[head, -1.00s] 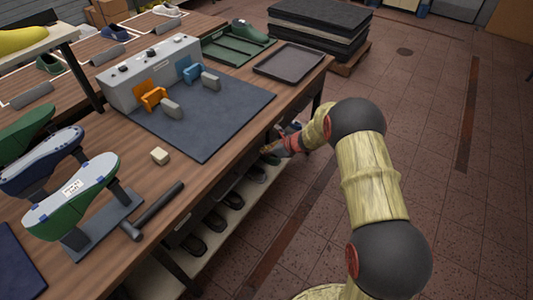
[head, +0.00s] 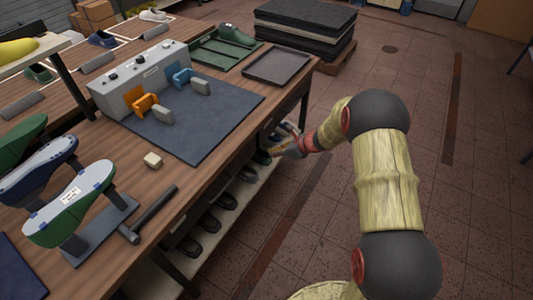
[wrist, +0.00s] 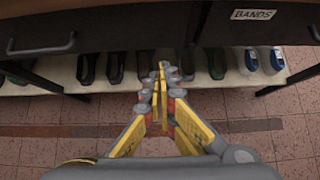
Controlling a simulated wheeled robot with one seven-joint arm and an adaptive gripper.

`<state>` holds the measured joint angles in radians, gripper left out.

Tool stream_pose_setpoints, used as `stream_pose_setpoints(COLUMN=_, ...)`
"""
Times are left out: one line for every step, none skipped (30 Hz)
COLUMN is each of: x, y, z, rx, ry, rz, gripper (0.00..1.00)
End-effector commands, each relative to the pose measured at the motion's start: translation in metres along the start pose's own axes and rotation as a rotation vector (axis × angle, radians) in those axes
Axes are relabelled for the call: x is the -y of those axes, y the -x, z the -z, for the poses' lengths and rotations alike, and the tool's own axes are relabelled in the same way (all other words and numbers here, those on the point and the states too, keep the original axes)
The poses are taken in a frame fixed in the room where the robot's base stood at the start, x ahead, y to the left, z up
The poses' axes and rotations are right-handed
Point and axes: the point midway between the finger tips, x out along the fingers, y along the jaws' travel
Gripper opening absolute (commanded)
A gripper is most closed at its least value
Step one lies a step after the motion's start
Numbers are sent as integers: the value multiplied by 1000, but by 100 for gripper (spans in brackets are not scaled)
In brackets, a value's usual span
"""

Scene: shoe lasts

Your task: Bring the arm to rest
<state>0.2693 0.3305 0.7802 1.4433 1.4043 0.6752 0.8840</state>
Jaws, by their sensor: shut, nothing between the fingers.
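My gripper (wrist: 161,72) is shut and empty in the wrist view, its yellow-sided fingers together in front of the low shelf under the workbench. In the head view my gripper (head: 274,150) is small and partly lost against the bench side, below the tabletop edge. My arm (head: 387,180) reaches from the lower right of the head view and bends in toward the bench.
The workbench (head: 205,190) carries a hammer (head: 150,213), shoe lasts on a stand, a grey clamp machine (head: 140,75) and a tray (head: 276,65). The low shelf (wrist: 118,88) holds several shoes. A drawer (wrist: 250,22) is labelled BANDS. Open tiled floor lies right.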

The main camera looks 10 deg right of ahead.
Motion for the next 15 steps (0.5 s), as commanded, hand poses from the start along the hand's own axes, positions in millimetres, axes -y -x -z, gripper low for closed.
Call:
stream_pose_setpoints(x=0, y=8, z=-1, rx=0, ry=-1, rz=1, gripper=0)
stream_pose_setpoints(x=0, y=10, z=-1, rx=0, ry=-1, rz=1, gripper=0)
stream_pose_setpoints(x=0, y=13, z=0, rx=-1, ry=-1, rz=1, gripper=0)
stream_pose_setpoints(x=0, y=15, z=0, rx=-1, ry=-1, rz=1, gripper=0)
stream_pose_setpoints(x=0, y=16, z=1, rx=-1, ry=-1, rz=0, gripper=0)
stream_pose_setpoints(x=0, y=18, z=1, rx=-1, ry=-1, rz=0, gripper=0)
stream_pose_setpoints(x=0, y=18, z=1, rx=-1, ry=-1, rz=0, gripper=0)
stream_pose_setpoints(x=0, y=19, z=1, rx=-1, ry=0, rz=0, gripper=0)
stream_pose_setpoints(x=0, y=19, z=1, rx=-1, ry=0, rz=0, gripper=0)
stream_pose_setpoints(x=0, y=19, z=1, rx=-1, ry=0, rz=0, gripper=0)
stream_pose_setpoints(x=0, y=19, z=1, rx=-1, ry=0, rz=-1, gripper=0)
stream_pose_setpoints(x=0, y=19, z=1, rx=-1, ry=4, rz=-1, gripper=0)
stream_pose_setpoints(x=0, y=19, z=1, rx=-1, ry=11, rz=-1, gripper=0)
stream_pose_setpoints(x=0, y=19, z=1, rx=-1, ry=22, rz=-1, gripper=0)
stream_pose_setpoints(x=-1, y=19, z=1, rx=1, ry=44, rz=-3, gripper=0)
